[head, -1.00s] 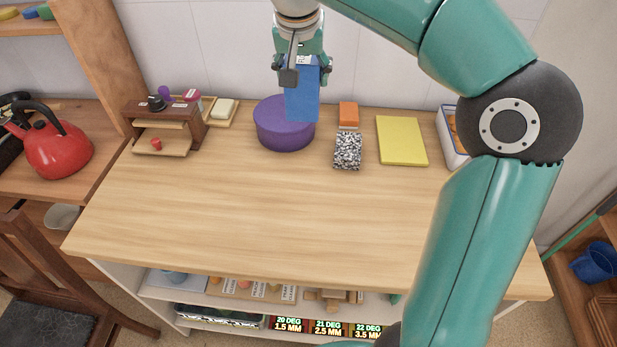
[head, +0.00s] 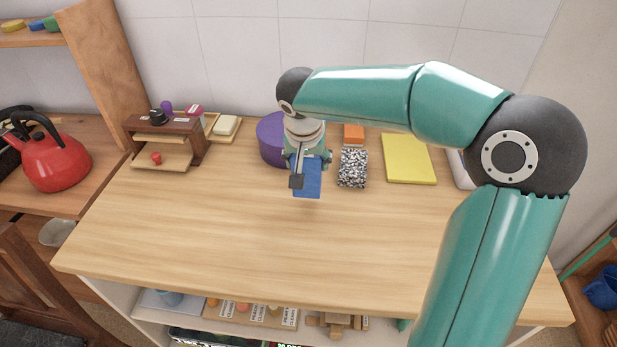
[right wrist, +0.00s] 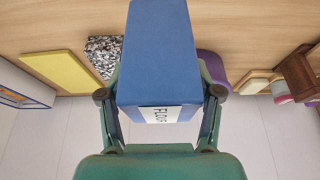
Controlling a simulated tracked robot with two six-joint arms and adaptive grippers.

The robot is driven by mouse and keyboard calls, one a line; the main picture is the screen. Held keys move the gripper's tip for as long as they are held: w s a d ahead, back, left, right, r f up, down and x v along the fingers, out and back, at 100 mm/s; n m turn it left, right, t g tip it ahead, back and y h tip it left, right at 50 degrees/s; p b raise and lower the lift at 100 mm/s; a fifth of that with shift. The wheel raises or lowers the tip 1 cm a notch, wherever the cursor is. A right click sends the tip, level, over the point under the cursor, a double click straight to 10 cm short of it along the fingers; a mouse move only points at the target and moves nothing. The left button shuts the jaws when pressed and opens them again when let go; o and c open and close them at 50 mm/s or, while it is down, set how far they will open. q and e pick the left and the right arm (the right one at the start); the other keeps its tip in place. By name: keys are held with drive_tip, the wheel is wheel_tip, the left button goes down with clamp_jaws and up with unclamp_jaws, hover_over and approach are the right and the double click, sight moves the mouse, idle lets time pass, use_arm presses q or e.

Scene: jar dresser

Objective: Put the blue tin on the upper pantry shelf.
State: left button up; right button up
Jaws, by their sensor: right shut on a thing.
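The blue tin (head: 307,180) is a tall blue box with a white label, partly readable as "FLO", in the right wrist view (right wrist: 158,55). My right gripper (head: 311,163) is shut on it, with one finger on each side, and holds it over the worktop in front of the purple round box. I cannot tell whether its lower end touches the wood. An open wooden shelf (head: 25,38) with small coloured things is cut off at the upper left. No shelf is marked as the pantry. My left gripper is out of view.
On the worktop (head: 230,230) stand a small brown two-level rack (head: 187,127), the purple round box (head: 268,140), a speckled block (head: 352,168), an orange block (head: 353,134) and a yellow slab (head: 409,160). A red kettle (head: 55,160) stands left. The worktop's front is clear.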

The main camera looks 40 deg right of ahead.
sight(307, 178)
drive_tip(key=shift+f, duration=2.55)
drive_tip(key=shift+f, duration=0.1)
drive_tip(key=o, duration=1.5)
